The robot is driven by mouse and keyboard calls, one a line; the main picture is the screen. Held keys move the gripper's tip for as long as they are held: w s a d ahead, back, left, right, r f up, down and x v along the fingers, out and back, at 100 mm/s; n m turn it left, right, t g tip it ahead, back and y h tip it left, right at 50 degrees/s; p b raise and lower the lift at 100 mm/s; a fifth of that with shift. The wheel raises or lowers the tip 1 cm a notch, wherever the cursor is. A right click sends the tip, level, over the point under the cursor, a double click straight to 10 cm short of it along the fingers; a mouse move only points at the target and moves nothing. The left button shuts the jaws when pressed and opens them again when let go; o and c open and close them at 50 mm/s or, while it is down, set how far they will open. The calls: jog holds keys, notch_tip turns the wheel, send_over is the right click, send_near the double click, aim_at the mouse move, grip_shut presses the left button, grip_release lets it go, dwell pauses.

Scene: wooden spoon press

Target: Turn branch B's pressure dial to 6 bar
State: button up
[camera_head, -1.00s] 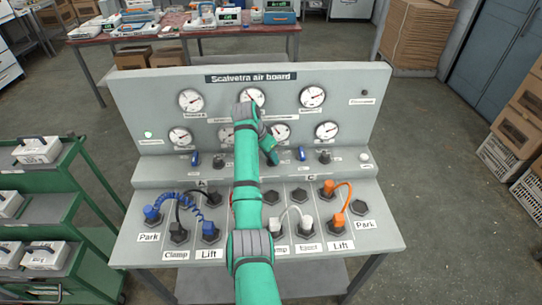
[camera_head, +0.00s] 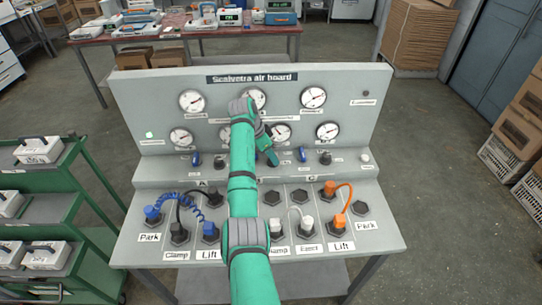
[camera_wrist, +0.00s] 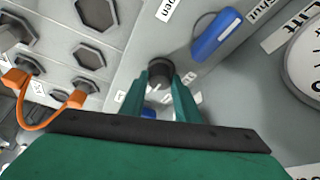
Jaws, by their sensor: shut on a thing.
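The grey air board (camera_head: 145,82) stands ahead with gauges on its upright panel. My gripper (camera_head: 272,160) is at the knob row in the middle of the board, right of my arm. In the wrist view my gripper (camera_wrist: 160,85) is shut on a dark round knob (camera_wrist: 158,68) with a pale mark on its edge. A blue tagged handle (camera_wrist: 215,36) is beside the knob. A white gauge (camera_wrist: 308,60) is cut off at the right edge. In the head view a gauge (camera_head: 279,132) shows above my gripper, its reading too small to tell. My arm hides part of the middle branch.
Blue plugs (camera_head: 152,213), white plugs (camera_head: 306,222) and orange plugs (camera_head: 329,187) with hoses sit on the lower deck, with hex sockets between them. A green trolley (camera_head: 85,235) stands close at left.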

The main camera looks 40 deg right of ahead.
jog(key=o, duration=1)
jog(key=v, duration=1.1)
jog(key=shift+d, duration=0.1)
